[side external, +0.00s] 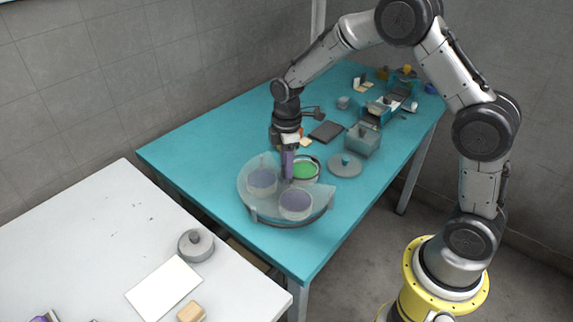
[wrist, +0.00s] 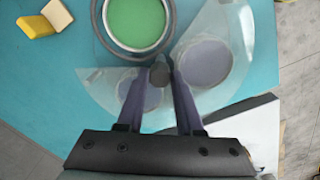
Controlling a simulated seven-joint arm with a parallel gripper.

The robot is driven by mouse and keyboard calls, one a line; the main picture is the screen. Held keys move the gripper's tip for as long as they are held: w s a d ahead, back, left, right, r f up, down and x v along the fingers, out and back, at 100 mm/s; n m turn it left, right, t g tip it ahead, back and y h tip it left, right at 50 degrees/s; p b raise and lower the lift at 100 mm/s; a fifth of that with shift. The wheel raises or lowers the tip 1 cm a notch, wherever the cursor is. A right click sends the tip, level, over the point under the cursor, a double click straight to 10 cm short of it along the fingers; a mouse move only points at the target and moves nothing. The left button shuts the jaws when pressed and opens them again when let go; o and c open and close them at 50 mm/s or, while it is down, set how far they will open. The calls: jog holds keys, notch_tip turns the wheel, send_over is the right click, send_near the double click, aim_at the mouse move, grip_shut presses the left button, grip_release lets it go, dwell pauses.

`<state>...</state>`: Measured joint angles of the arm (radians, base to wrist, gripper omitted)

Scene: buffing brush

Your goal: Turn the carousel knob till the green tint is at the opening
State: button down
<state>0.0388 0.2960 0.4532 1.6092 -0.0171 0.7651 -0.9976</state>
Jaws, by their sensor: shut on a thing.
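The carousel (side external: 275,216) is a round turntable on the teal table, under a clear cover with a wedge-shaped opening. The green tint (side external: 305,169) sits in a round pot on its back right side. In the wrist view the green tint (wrist: 138,20) looks bright and uncovered, within the opening. Two greyish-purple tints show through the cover, one at left (side external: 262,180) and one at front (side external: 296,202). My gripper (wrist: 160,78) points down over the carousel's middle, shut on the grey knob (wrist: 160,72). The fingers hide part of the knob.
A grey round lid (side external: 345,165) and a clear box (side external: 363,139) stand right of the carousel. A dark flat pad (side external: 326,131) lies behind it. A yellow sponge (wrist: 36,27) lies nearby. A white table (side external: 95,235) with a grey weight (side external: 195,245) is at front left.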

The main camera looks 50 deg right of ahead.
jog(key=shift+r, duration=0.1)
dwell(0.4)
jog(key=c, duration=0.6)
grip_release()
jog(key=shift+o, duration=0.2)
notch_tip(320, 180, up, 14)
jog(key=shift+s, duration=0.15)
